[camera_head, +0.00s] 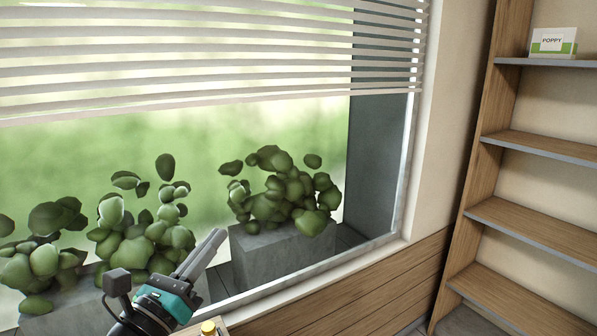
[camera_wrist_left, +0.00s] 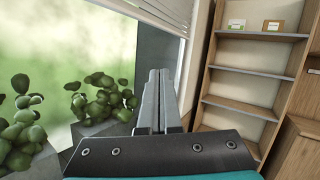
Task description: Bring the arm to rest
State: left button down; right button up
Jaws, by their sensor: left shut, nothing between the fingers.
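My left gripper (camera_head: 217,238) reaches up from the bottom of the head view, in front of the window and its potted plants. Its grey fingers lie together with nothing between them. In the left wrist view the two fingers (camera_wrist_left: 159,75) stand side by side, shut and empty, pointing toward the window's right edge. My right gripper is in neither view.
Leafy plants (camera_head: 285,190) in grey planters (camera_head: 275,255) stand at the window, under blinds (camera_head: 200,60). A wooden shelf unit (camera_head: 540,145) stands at the right with a box marked POPPY (camera_head: 553,42) on an upper board. A small yellow-topped item (camera_head: 208,327) shows at the bottom edge.

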pick_arm(q)
jog(key=s+a+f+n+g+y, duration=0.35)
jog(key=f+n+y, duration=0.35)
jog(key=n, duration=0.6)
jog(key=s+a+f+n+g+y, duration=0.3)
jog(key=s+a+f+n+y, duration=0.15)
jog(key=f+n, duration=0.7)
jog(key=s+d+f+n+g+h, duration=0.1)
jog(key=s+d+f+n+g, duration=0.1)
jog(key=s+f+n+g, duration=0.3)
jog(key=s+d+f+n+g+h, duration=0.1)
jog(key=s+d+f+n, duration=0.15)
jog(key=s, duration=0.55)
jog(key=s+d+f+n+g+h, duration=0.1)
jog(key=s+f+n+g, duration=0.25)
jog(key=s+n, duration=0.2)
notch_tip(320, 180, down, 29)
jog(key=s+m+g+b, duration=0.1)
jog(key=s+b, duration=0.2)
jog(key=b, duration=0.4)
jog(key=s+a+f+b, duration=0.1)
jog(key=s+f+b, duration=0.2)
jog(key=s+f, duration=0.4)
jog(key=s+a+f+g+b, duration=0.1)
jog(key=s+f+b, duration=0.2)
jog(key=s+f, duration=0.4)
notch_tip(320, 180, down, 6)
jog(key=shift+s+a+r+g+b, duration=0.2)
jog(key=shift+s+a+g+b, duration=0.05)
jog(key=shift+s+g+b, duration=0.1)
